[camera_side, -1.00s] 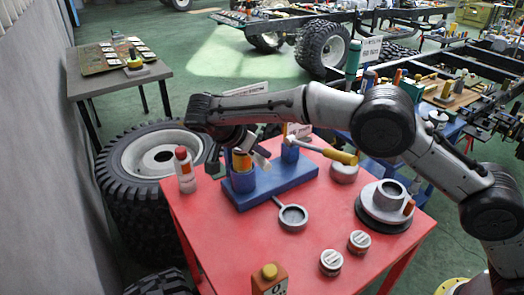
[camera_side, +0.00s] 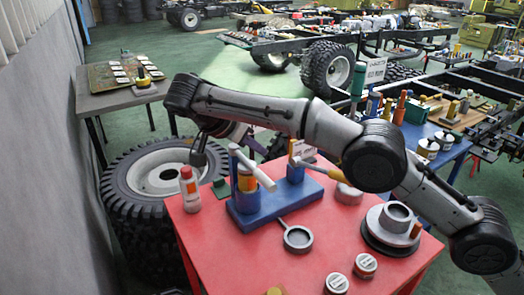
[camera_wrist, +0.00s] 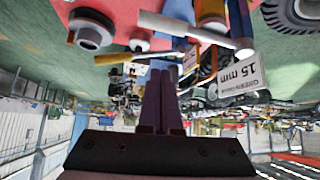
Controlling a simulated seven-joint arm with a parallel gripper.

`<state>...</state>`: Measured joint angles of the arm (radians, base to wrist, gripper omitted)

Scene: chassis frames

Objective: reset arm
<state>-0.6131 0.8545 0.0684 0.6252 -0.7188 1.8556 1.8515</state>
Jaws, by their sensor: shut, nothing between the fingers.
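My gripper (camera_wrist: 160,76) shows in the wrist view with its two dark fingers together and nothing between them. A pale bar (camera_side: 252,168) slants across the can. The gripper is apart from these things.
A red-capped bottle (camera_side: 189,190) stands at the table's left edge. A round grey flanged part (camera_side: 393,225) and several small tins stand at the right and front. A large tyre (camera_side: 120,205) is beside the table; a grey side table (camera_side: 105,100) stands behind.

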